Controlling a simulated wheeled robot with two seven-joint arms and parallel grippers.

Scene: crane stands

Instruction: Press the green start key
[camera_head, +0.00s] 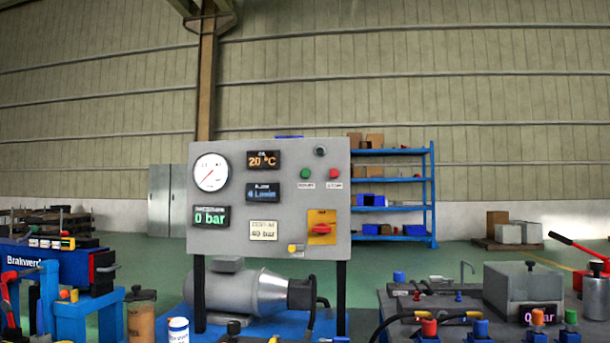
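The green start key (305,173) is a small round green button on the upper right of the grey control panel (240,245). A red key (334,173) sits just to its right, and small labels lie under both. Nothing covers the green key. Neither of my grippers shows in the head view.
The panel carries a round gauge (210,172), lit displays and a red rotary switch on a yellow plate (321,227). A motor (237,292) stands below it. A blue bench (60,270) is at the left. A dark table with a grey box (522,287) and coloured fittings is at the right.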

